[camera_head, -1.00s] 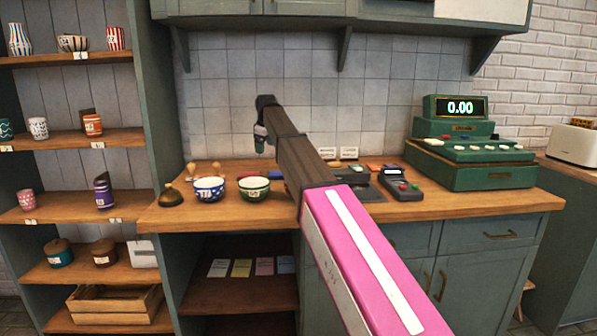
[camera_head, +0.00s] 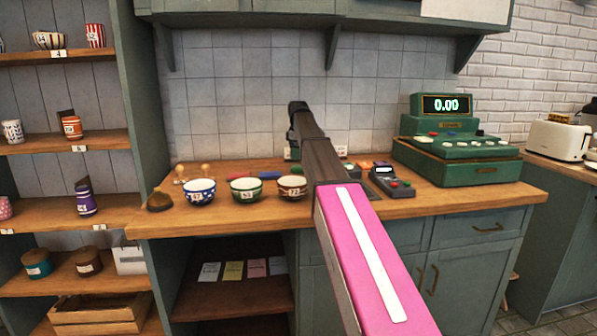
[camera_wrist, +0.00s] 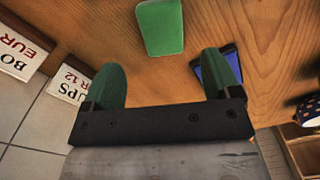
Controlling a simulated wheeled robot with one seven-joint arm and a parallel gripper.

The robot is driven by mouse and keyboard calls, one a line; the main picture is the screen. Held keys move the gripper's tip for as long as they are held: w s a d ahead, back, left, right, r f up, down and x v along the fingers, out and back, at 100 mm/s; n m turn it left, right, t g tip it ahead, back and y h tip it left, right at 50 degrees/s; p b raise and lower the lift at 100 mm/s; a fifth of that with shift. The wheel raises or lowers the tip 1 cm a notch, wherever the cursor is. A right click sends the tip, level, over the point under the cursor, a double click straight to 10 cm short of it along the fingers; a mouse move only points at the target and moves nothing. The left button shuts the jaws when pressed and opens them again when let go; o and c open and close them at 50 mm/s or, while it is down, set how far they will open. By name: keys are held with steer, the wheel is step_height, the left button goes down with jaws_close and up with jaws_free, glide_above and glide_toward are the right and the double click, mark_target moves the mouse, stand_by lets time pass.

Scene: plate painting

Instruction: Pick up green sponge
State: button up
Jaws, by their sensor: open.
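In the head view my arm hides most of the gripper, and I cannot make out the sponge surely.
A blue item (camera_wrist: 207,72) lies behind the right finger. Price cards (camera_wrist: 70,82) stand at the left. Bowls (camera_head: 246,190), a card reader (camera_head: 391,182) and a green cash register (camera_head: 455,155) stand on the counter (camera_head: 400,212). The tiled wall (camera_head: 230,90) rises behind.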

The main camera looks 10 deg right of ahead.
mark_target(297, 166)
steer(key=f, duration=0.6)
steer(key=shift+s+a+f, duration=0.15)
steer(key=shift+a+f, duration=0.1)
steer(key=c, duration=1.1)
steer(key=shift+r, duration=0.45)
steer(key=r, duration=0.3)
steer(key=shift+s+a+r, duration=0.25)
steer(key=shift+a+r, duration=0.15)
steer(key=s+a+r, duration=0.2)
steer(key=a, duration=0.1)
steer(key=s+a+r, duration=0.1)
steer(key=a+r, duration=0.1)
steer(key=a, duration=0.1)
steer(key=s+a+r, duration=0.2)
steer(key=a, duration=0.1)
steer(key=shift+s+a+r, duration=0.1)
steer(key=shift+s+r, duration=0.05)
steer(key=shift+s, duration=0.15)
